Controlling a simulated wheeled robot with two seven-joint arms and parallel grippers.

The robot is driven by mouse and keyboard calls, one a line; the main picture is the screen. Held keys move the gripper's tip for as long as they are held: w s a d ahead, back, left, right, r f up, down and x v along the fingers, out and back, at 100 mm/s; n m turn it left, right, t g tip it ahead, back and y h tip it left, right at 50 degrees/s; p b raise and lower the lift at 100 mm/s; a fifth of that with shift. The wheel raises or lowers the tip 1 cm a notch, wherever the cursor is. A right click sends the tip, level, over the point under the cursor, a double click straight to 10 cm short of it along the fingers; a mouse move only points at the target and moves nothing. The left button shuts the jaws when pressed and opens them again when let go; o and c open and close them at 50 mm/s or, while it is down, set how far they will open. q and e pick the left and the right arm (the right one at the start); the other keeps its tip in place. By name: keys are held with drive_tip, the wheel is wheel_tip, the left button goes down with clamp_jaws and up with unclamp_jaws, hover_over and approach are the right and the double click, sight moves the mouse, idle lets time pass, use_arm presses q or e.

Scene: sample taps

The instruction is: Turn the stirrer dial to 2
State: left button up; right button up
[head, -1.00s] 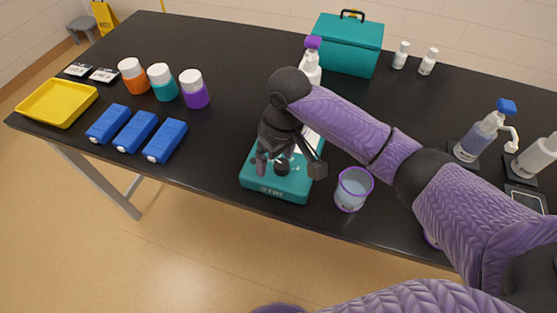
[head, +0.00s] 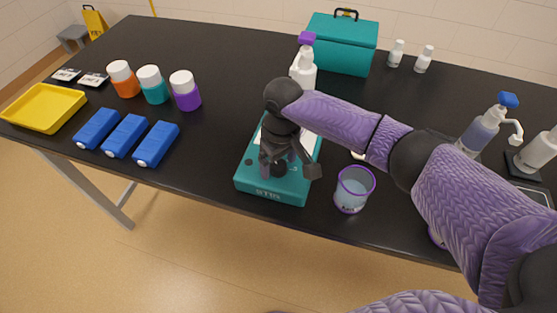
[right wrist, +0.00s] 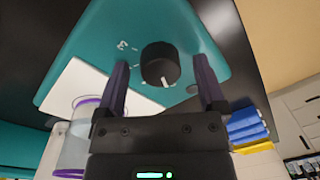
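The stirrer (head: 255,184) is a teal box with a white top plate, near the front edge of the black table. Its black dial (head: 279,169) is on the front part of the top. In the right wrist view the dial (right wrist: 160,62) has a white pointer mark on its lower right side, and a printed 3 shows to its upper left. Other markings are too small or hidden to read. My right gripper (head: 288,172) is over the stirrer. Its open fingers stand on either side of the dial, with gaps on both sides. My left gripper is not in view.
A purple-rimmed beaker (head: 352,190) stands close to the right of the stirrer. A white spray bottle (head: 303,75) and a teal case (head: 343,45) are behind. Blue blocks (head: 126,136), capped jars (head: 154,88) and a yellow tray (head: 44,108) are at left. Pump bottles (head: 477,135) are at right.

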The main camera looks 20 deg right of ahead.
clamp_jaws()
drive_tip(key=shift+r+m+p, duration=0.2)
drive_tip(key=shift+m+p, duration=0.1)
drive_tip(key=shift+p, duration=0.3)
drive_tip(key=m+p, duration=0.4)
drive_tip(key=p, duration=0.2)
drive_tip(key=shift+r+m, duration=0.1)
drive_tip(key=shift+m, duration=0.2)
drive_tip(key=shift+s+m+p, duration=0.1)
drive_tip(key=shift+m+p, duration=0.75)
drive_tip(key=shift+m, duration=0.05)
drive_tip(key=m+p, duration=0.1)
drive_tip(key=m, duration=0.1)
drive_tip(key=shift+m+p, duration=0.3)
drive_tip(key=shift+p, duration=0.1)
drive_tip(key=m+p, duration=0.1)
drive_tip(key=m, duration=0.1)
drive_tip(key=shift+m+t, duration=0.3)
drive_tip(key=shift+m, duration=0.1)
drive_tip(key=m, duration=0.2)
drive_tip(key=m+p, duration=0.1)
drive_tip(key=shift+f+m, duration=0.2)
drive_tip(key=shift+m, duration=0.9)
